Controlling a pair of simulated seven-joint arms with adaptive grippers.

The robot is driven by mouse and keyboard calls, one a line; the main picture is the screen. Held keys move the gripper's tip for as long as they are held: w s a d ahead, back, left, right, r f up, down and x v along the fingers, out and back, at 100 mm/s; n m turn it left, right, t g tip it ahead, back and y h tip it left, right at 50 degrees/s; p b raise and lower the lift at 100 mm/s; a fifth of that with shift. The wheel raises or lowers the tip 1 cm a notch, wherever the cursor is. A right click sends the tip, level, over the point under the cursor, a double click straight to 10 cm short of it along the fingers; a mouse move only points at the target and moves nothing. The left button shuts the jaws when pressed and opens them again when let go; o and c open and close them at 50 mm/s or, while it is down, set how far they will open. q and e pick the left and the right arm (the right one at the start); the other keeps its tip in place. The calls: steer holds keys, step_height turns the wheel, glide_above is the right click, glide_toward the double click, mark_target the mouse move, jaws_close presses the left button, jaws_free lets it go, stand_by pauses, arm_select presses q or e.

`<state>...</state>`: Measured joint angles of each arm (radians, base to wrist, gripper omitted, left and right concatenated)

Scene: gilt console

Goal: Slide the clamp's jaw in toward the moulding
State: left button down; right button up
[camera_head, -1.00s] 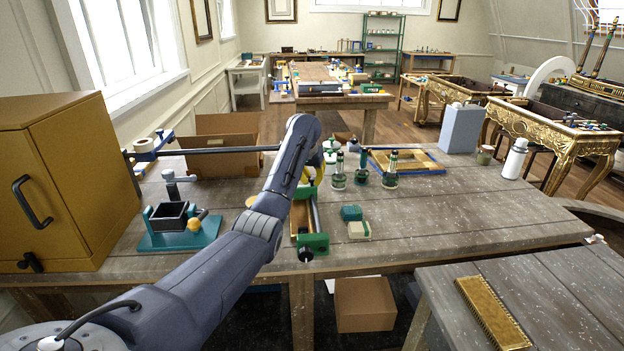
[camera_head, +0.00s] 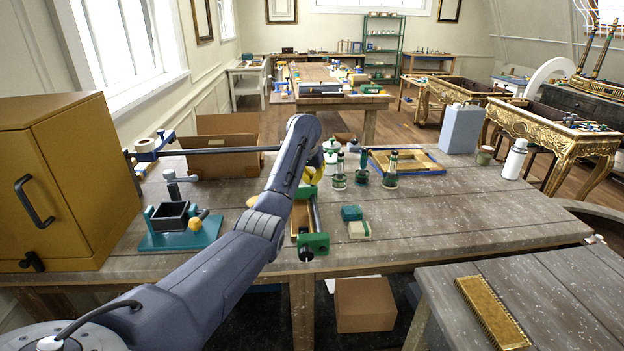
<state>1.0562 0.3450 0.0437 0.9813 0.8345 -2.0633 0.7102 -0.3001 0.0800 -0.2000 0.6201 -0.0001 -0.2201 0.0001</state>
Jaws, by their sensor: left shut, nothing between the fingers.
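A bar clamp with a green end block (camera_head: 313,244) and a black knob lies on the workbench near its front edge. Its bar (camera_head: 315,213) runs away from me beside a brown moulding (camera_head: 299,217). A green piece (camera_head: 305,191), which looks like the clamp's far jaw, shows just right of my left arm. My left gripper (camera_head: 317,172) is shut and empty near this far end. It is largely hidden behind my own arm, and I cannot tell whether it touches the jaw. My right gripper is not in view.
Several green-based bottle-like tools (camera_head: 363,170) stand right of the clamp, with a teal block (camera_head: 352,213) and a pale block (camera_head: 359,230) nearer. A teal-based fixture (camera_head: 180,232) and an ochre cabinet (camera_head: 85,200) are at left.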

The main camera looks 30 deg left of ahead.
arm_select(q)
steer(key=c, duration=2.2)
jaws_free()
steer(key=shift+w+r, duration=0.1)
steer(key=shift+r, duration=0.15)
steer(key=c, duration=1.5)
jaws_free()
steer(key=shift+w+f, duration=0.2)
steer(key=shift+c, duration=0.2)
steer(key=o, duration=0.4)
steer(key=shift+s, duration=0.1)
steer(key=v, duration=1.2)
